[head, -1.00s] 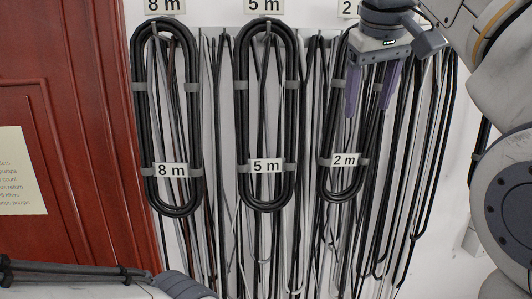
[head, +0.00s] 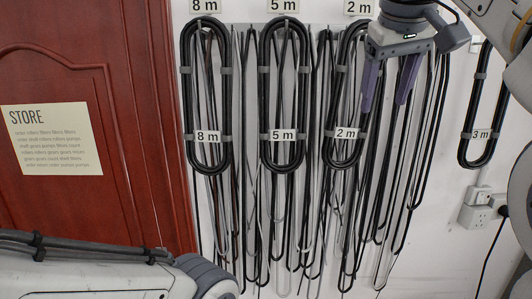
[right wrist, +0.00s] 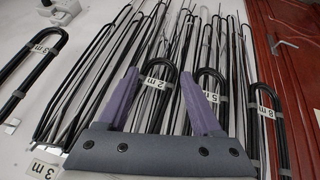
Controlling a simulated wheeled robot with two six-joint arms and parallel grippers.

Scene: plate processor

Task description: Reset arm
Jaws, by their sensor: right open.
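My right gripper (head: 387,88) is in the upper right of the head view, in front of the cable rack. Its two purple fingers are apart with nothing between them, and they also show in the right wrist view (right wrist: 163,92). The coiled 2 m cable (head: 334,120) hangs just left of the fingers in the head view, partly hidden by the gripper. In the right wrist view the 2 m coil (right wrist: 152,105) shows beyond the fingers. My left arm shows at the lower left of the head view; its gripper is out of view.
The 8 m coil (head: 187,110) and 5 m coil (head: 265,110) hang on the wall, with loose cables around them. A 3 m coil (head: 466,120) hangs at the right above a wall socket (head: 474,217). A red door (head: 130,110) with a STORE sign (head: 50,140) stands left.

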